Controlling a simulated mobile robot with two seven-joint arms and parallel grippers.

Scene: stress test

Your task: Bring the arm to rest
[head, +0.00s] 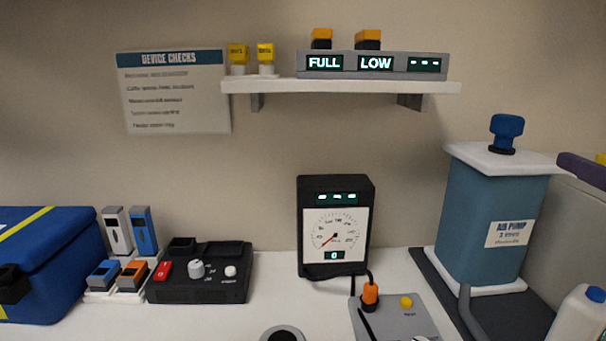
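Neither of my arms nor either gripper shows in the head view, so where they are and whether they are open is hidden. The white counter (235,322) runs along the bottom of the picture. A black gauge unit (336,226) stands upright at its middle, with a round dial and a small display reading 0. A grey box (398,322) with an orange plug (370,294) and a yellow button (406,302) lies in front of it, with a black cable beside it.
A blue case (45,262) and a black control box (205,272) stand left. A teal air pump (490,215) and a white bottle (578,318) stand right. A wall shelf (340,87) holds a display bar (375,65). A round object (283,334) is cut off at the bottom.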

